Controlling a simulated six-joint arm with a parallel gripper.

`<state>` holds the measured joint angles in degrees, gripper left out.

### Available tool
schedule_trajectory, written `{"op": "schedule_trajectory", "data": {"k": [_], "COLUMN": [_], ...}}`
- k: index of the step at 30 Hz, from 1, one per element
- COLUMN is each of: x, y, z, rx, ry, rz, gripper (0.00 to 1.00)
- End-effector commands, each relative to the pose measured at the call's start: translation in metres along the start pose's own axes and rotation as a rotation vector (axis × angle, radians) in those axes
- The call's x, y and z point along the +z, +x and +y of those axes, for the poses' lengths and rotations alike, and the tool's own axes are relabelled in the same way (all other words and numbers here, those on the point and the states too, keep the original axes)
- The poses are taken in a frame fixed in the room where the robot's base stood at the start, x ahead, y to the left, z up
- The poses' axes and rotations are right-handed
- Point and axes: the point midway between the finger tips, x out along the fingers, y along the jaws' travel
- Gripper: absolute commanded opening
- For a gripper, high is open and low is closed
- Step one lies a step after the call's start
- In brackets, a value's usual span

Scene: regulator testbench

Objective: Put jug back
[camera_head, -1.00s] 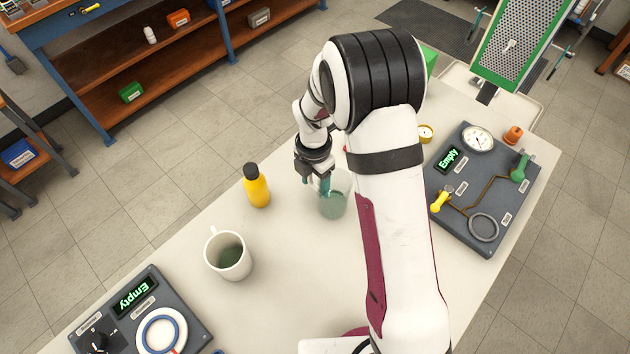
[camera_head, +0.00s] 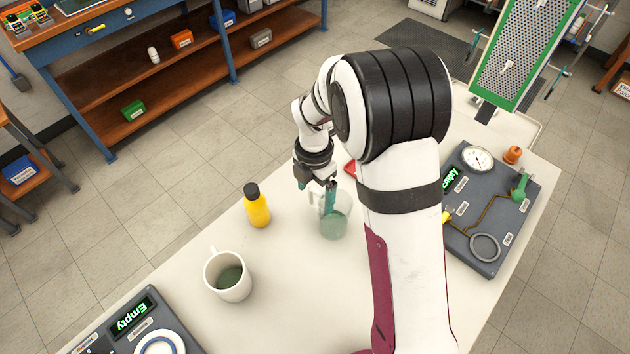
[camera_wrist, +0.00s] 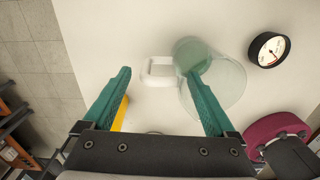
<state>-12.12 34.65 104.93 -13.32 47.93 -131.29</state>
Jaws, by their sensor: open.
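The clear jug (camera_head: 335,222), with pale green liquid in it, stands on the pale table in the head view. The jug also shows in the wrist view (camera_wrist: 222,85), with its whitish handle (camera_wrist: 150,70) on its left. My gripper (camera_head: 328,200) is at the jug's handle side. In the wrist view my gripper (camera_wrist: 158,75) is open, its teal fingers on either side of the handle. The right finger overlaps the jug's wall in the picture; I cannot tell whether they touch.
A yellow bottle (camera_head: 257,208) with a black cap and a white mug (camera_head: 230,280) with dark liquid stand left of the jug. A grey panel reading "Empty" (camera_head: 140,325) is at the lower left. Another panel (camera_head: 490,245) with a gauge (camera_head: 478,158) is at the right.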

Motion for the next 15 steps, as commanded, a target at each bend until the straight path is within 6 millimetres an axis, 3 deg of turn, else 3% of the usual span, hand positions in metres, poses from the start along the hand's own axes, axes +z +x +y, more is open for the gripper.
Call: {"op": "schedule_trajectory", "data": {"k": [3,6,15], "x": [0.001,0.000,-0.002], "y": [-0.035,-0.057,-0.080], "z": [0.001,0.001,-0.005], "rx": [0.005,0.003,0.001], "ry": [0.000,-0.001,0.055], "rz": [-0.003,-0.002,0.002], "gripper": [0.91,0.91,0.91]}}
